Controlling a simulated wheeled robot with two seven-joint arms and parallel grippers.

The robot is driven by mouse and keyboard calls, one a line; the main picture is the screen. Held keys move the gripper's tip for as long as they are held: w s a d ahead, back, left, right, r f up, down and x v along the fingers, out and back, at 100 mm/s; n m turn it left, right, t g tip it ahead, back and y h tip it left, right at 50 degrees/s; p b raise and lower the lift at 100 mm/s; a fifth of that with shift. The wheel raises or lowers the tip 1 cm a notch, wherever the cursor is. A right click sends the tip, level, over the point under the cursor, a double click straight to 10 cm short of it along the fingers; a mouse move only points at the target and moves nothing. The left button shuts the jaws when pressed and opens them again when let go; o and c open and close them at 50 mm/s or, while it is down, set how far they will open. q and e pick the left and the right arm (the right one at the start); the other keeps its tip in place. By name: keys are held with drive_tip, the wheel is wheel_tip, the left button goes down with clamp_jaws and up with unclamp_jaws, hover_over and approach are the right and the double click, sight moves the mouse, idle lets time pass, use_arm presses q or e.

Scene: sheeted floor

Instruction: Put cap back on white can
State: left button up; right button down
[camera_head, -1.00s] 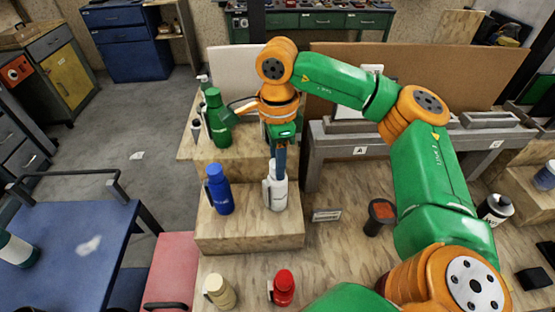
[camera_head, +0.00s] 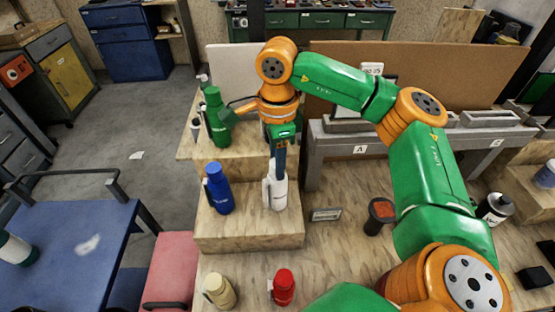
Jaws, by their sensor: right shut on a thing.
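The white can (camera_head: 277,197) stands upright on the front wooden step. My right gripper (camera_head: 279,174) points straight down at the top of the can. Its fingers are closed at the can's top, where the cap would sit; the cap itself is hidden or too small to make out. A white handle or strip shows on the can's left side. My left gripper is not in view.
A blue bottle (camera_head: 219,189) stands just left on the same step (camera_head: 250,236). A green bottle (camera_head: 216,118) stands on the higher step behind. A red bottle (camera_head: 284,287) and a cream bottle (camera_head: 220,291) stand in front.

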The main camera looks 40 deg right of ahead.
unclamp_jaws()
wheel_tip(320, 180, up, 6)
drive_tip(key=p, duration=0.5)
drive_tip(key=shift+f, duration=0.15)
drive_tip(key=shift+r, duration=1.2)
clamp_jaws()
drive_tip(key=shift+f, duration=0.2)
idle(0.9)
